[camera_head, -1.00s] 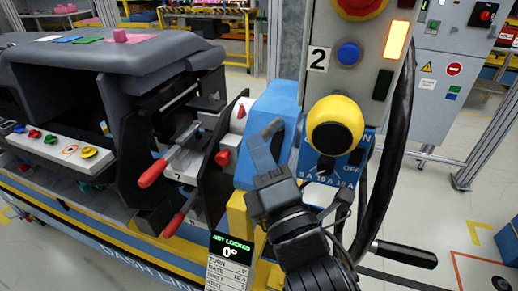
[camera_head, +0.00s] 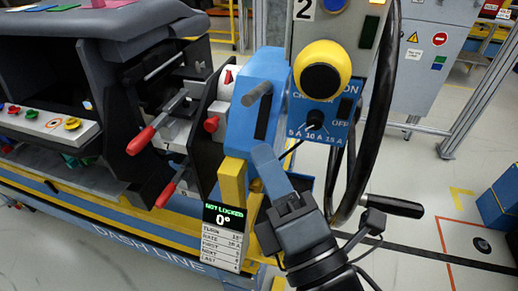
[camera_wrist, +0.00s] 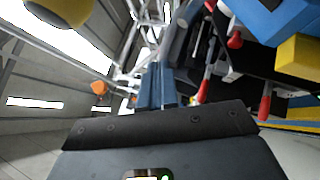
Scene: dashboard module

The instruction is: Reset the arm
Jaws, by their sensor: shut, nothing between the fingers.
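My gripper (camera_head: 264,155) is at the lower middle of the head view, its blue-grey fingers together and pointing up and to the left. No object shows between them. The fingertips appear in front of the lower part of a blue housing (camera_head: 262,75), below its grey peg (camera_head: 257,94); I cannot tell whether they touch it. In the wrist view the closed fingers (camera_wrist: 157,88) point away from the camera, with red-handled levers to their right.
A yellow block (camera_head: 232,182) and a "NOT LOCKED 0°" display (camera_head: 223,217) are left.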

